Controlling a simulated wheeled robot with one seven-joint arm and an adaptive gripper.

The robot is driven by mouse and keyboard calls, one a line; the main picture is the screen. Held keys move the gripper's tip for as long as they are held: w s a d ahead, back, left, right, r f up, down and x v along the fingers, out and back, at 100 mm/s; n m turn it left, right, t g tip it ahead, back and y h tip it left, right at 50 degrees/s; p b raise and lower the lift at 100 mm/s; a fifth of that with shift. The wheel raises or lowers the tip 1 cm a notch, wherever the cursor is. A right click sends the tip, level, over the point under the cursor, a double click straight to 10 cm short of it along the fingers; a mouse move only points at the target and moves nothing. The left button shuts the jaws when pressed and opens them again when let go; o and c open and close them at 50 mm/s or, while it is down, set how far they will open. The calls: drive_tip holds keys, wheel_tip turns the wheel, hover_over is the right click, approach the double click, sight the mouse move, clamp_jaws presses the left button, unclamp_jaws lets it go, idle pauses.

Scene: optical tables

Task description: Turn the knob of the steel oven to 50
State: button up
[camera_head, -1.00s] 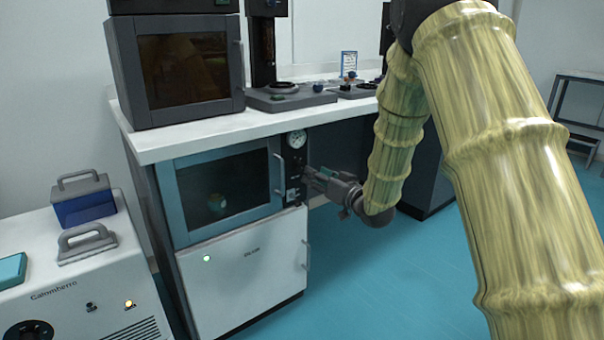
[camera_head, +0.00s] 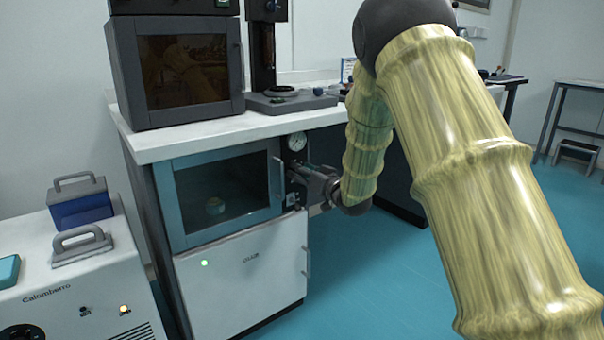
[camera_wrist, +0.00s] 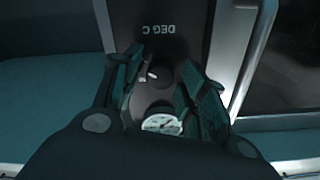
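The steel oven (camera_head: 181,208) stands under the white counter, with a glass door and a dark control strip on its right. A round white gauge (camera_head: 297,141) sits at the top of the strip; it also shows in the wrist view (camera_wrist: 162,124). My gripper (camera_head: 295,173) is at the strip below the gauge and hides the knob in the head view. In the wrist view, my gripper (camera_wrist: 161,66) is open, with its fingers on either side of the dark knob (camera_wrist: 160,77), which has a light mark. I cannot tell whether they touch it. "DEG C" reads upside down beyond it.
The oven door's vertical handle (camera_head: 277,183) is just left of the strip. A white cabinet (camera_head: 235,285) with its own handle is below. The white counter (camera_head: 200,138) overhangs above, bearing a dark oven (camera_head: 124,75). Blue floor (camera_head: 385,275) is clear at right.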

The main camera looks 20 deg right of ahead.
drive_tip(key=c, duration=0.7)
drive_tip(key=shift+r+n+p, duration=0.1)
drive_tip(key=shift+n+p, duration=0.2)
drive_tip(key=shift+p, duration=0.15)
drive_tip(key=shift+n+p, duration=3)
drive_tip(key=shift+n, duration=2.6)
drive_tip(key=o, duration=1)
